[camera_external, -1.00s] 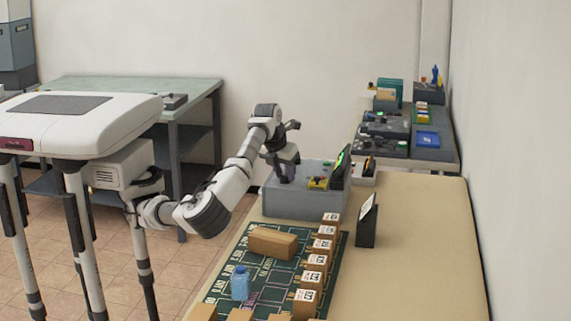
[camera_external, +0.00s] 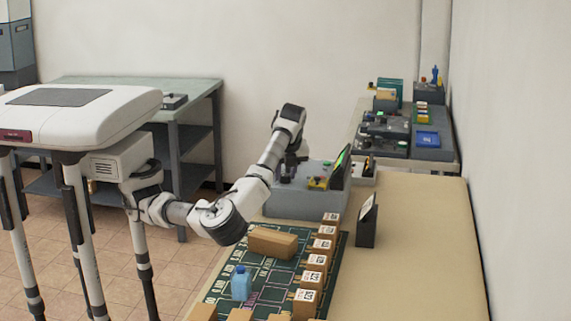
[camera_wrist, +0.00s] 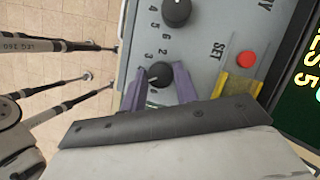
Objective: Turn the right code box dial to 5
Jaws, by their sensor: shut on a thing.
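The grey code box (camera_external: 290,204) stands at the far end of the near table, and its top panel (camera_wrist: 200,38) fills much of the wrist view. Two black dials show on it: one at the top of the wrist view (camera_wrist: 176,10) and the right dial (camera_wrist: 159,72) below it. My gripper (camera_wrist: 160,82) has its purple fingers on either side of the right dial, shut on it. Printed numbers surround the dials; the pointer's exact setting is hard to tell. In the external view my gripper (camera_external: 296,160) is above the box, partly hidden by my arm.
A red button (camera_wrist: 246,59) beside the word SET and a yellow part (camera_wrist: 240,84) lie right of the dial. A dark screen (camera_wrist: 298,92) with bright text ends in a 5. Nearer on the table are a green board (camera_external: 262,272), boxes and a blue bottle (camera_external: 240,284).

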